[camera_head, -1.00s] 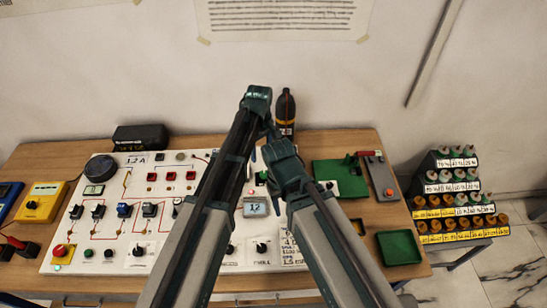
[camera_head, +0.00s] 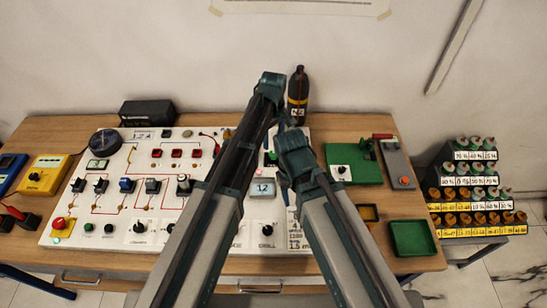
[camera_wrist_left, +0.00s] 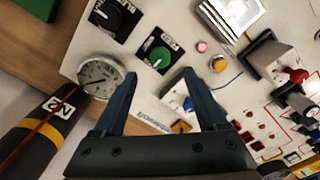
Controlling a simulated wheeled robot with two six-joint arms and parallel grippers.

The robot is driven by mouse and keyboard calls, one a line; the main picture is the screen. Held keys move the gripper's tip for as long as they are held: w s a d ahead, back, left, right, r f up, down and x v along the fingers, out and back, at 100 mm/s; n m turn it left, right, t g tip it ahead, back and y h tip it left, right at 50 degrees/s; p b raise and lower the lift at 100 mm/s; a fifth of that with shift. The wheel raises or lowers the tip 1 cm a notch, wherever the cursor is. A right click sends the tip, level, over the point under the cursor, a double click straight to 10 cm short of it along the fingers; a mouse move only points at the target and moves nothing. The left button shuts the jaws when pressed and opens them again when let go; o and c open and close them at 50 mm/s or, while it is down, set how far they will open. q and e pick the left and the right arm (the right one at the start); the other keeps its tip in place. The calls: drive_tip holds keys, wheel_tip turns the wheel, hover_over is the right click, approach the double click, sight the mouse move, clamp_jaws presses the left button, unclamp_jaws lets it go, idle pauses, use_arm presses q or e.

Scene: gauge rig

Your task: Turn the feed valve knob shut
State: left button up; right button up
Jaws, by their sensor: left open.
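In the left wrist view, a green round knob (camera_wrist_left: 159,57) sits on a black square plate on the white panel (camera_wrist_left: 185,25). A black knob (camera_wrist_left: 113,17) on a similar plate is beside it; the small lettering on both is unreadable, so I cannot tell which is the feed valve. My left gripper (camera_wrist_left: 159,75) is open and empty, its fingertips on either side of the green knob's near side and apart from it. In the head view, my two arms cover this part of the panel (camera_head: 75,238). My left jaws are hidden there, and I cannot make out right jaws.
A round dial gauge (camera_wrist_left: 101,76) and a dark bottle with a yellow band (camera_wrist_left: 42,130) are close to my left gripper. The bottle also stands behind the panel in the head view (camera_head: 298,97). A green board (camera_head: 352,175) and green tray (camera_head: 412,238) lie to the right.

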sight(273, 153)
use_arm(q)
wheel_tip(273, 153, down, 7)
drive_tip(key=b, duration=0.6)
drive_tip(key=shift+f, duration=0.15)
use_arm(e)
wheel_tip(273, 153, down, 7)
drive_tip(key=shift+f, duration=0.1)
use_arm(q)
clamp_jaws()
